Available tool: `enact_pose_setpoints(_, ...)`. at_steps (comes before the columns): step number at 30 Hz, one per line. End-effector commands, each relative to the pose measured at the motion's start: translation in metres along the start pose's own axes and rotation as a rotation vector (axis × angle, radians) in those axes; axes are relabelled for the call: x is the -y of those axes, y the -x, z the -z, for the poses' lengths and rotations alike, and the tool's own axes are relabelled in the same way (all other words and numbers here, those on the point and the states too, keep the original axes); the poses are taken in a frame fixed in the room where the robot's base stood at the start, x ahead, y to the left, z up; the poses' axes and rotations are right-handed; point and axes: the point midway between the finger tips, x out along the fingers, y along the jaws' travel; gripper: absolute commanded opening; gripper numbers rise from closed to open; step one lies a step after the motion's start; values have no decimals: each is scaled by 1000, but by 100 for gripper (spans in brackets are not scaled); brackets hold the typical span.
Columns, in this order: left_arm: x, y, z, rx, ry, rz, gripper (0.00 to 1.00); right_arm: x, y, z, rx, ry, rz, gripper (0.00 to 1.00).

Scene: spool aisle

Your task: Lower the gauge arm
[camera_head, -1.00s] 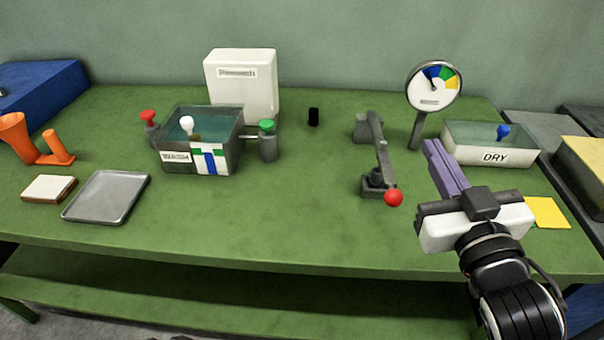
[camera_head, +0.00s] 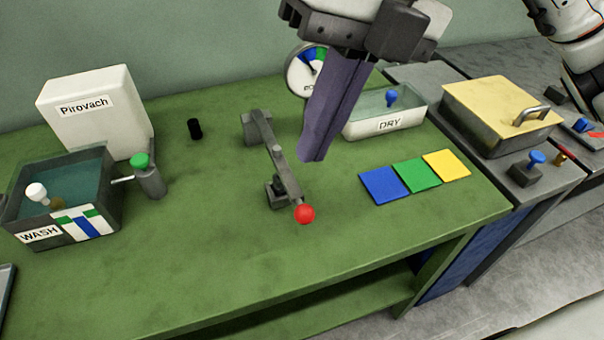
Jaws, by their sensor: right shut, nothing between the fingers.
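The gauge arm (camera_head: 275,150) is a dark grey bar on the green table. It runs from a grey block at its back end towards the front, over a small dark stand (camera_head: 277,193), and ends in a red ball (camera_head: 304,214). I cannot tell whether the bar rests on the stand. The round dial gauge (camera_head: 296,76) behind it is partly hidden by my right gripper. My right gripper (camera_head: 312,158) hangs from the top with its purple fingers shut and empty, pointing down, right of the bar in the picture. My left gripper is not in view.
A wash tub (camera_head: 105,190) and a white box (camera_head: 90,110) stand left. A DRY tray (camera_head: 400,127) stands back right, behind blue (camera_head: 384,186), green (camera_head: 416,175) and yellow cards (camera_head: 446,165). A yellow-lidded unit (camera_head: 500,105) is farther right. The table front is clear.

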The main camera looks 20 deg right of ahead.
Motion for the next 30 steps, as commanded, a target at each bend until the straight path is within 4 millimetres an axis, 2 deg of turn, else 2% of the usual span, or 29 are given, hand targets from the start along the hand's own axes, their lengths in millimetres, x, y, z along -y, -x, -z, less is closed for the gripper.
enact_pose_setpoints(1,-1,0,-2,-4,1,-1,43,12,9,-4,28,-27,55,0)
enact_pose_setpoints(3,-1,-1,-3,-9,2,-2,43,24,15,-8,50,-54,108,0)
enact_pose_setpoints(8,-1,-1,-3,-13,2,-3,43,33,8,-9,59,-73,140,0)
enact_pose_setpoints(21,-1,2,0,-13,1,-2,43,43,-80,-12,54,-67,135,0)
enact_pose_setpoints(25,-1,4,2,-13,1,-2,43,46,-100,-14,54,-67,135,0)
enact_pose_setpoints(30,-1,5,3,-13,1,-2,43,48,-116,-15,56,-66,134,0)
